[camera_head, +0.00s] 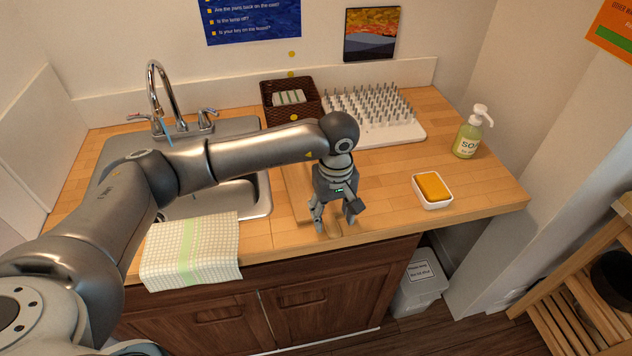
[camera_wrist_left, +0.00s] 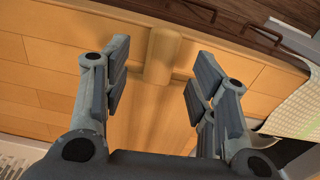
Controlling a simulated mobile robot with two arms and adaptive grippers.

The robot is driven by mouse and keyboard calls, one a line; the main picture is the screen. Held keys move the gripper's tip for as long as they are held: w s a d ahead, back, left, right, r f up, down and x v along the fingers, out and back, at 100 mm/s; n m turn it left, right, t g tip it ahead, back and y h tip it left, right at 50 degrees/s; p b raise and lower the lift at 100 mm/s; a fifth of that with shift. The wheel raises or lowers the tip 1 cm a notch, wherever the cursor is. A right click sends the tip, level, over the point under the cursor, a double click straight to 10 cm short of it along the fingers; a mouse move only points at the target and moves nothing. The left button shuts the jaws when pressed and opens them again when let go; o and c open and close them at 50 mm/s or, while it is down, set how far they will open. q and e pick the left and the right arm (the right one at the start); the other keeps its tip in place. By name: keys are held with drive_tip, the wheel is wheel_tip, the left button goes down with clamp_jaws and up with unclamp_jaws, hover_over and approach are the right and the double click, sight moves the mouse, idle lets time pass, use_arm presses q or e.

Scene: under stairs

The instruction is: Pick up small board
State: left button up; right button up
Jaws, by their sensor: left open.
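The small board (camera_head: 296,188) is a wooden board lying flat on the wooden counter, just right of the sink. Its colour is close to the counter's, and my left gripper and arm hide part of it in the head view. My left gripper (camera_head: 335,220) points down over the board's front end near the counter's front edge. In the left wrist view the board's narrow handle (camera_wrist_left: 162,55) shows between the two open fingers, with a gap on each side. The wide part of the board (camera_wrist_left: 150,118) lies nearer the palm. My right gripper is not in view.
The sink (camera_head: 262,195) and a draped checked towel (camera_head: 190,250) are to the left. A white peg drying rack (camera_head: 385,135) and a brown basket (camera_head: 272,92) stand behind. A yellow sponge in a white dish (camera_head: 432,203) and a soap bottle (camera_head: 467,140) are right, with bare counter between.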

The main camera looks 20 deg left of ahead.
sight(332, 224)
use_arm(q)
drive_tip(key=f+p, duration=0.1)
drive_tip(key=f, duration=0.2)
drive_tip(key=shift+s, duration=0.2)
drive_tip(key=shift+f, duration=0.25)
drive_tip(key=shift+w, duration=0.1)
drive_tip(key=shift+c, duration=0.6)
clamp_jaws()
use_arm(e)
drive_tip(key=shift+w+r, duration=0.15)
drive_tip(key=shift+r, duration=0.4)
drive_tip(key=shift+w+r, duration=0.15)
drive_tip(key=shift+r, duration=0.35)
